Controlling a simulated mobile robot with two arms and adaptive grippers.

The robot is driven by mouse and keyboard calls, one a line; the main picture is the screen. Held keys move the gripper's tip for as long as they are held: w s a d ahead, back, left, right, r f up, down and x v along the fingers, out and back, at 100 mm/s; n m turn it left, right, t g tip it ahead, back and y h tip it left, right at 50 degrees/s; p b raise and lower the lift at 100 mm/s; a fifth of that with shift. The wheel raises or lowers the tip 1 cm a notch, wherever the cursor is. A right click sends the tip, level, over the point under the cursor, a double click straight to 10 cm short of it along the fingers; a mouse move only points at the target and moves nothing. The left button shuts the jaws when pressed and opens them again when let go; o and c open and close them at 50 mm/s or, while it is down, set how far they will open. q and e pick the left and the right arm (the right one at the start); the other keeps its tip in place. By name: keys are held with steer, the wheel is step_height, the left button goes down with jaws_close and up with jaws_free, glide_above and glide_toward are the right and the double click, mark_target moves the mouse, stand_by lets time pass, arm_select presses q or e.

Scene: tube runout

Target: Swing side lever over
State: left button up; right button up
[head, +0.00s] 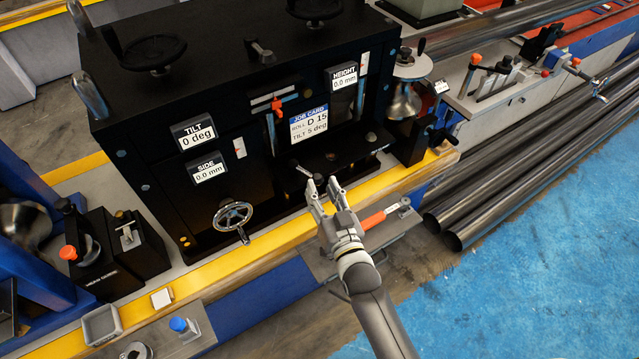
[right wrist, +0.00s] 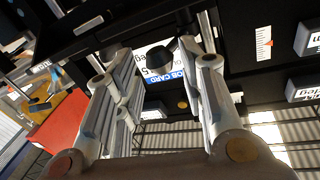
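The black machine (head: 230,90) has a front panel with a SIDE display (head: 208,171) reading 0.0 mm and a handwheel (head: 232,215) below it. A small lever with a pale end (head: 304,171) shows at the front of the dark recess under the job card (head: 309,125). My right gripper (head: 321,184) is just in front of this lever, with its fingers apart. In the right wrist view a black knob (right wrist: 172,56) shows between the spread fingers. I cannot tell whether the fingers touch it, or whether it belongs to the lever. My left gripper is not in view.
An orange-handled tool (head: 374,220) lies on a grey shelf beside my right wrist. The yellow ledge (head: 270,240) runs along the machine's front. Long dark pipes (head: 530,165) lie at the right. The blue floor (head: 530,270) at lower right is clear.

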steer(key=v, duration=0.9)
steer(key=shift+s, duration=0.15)
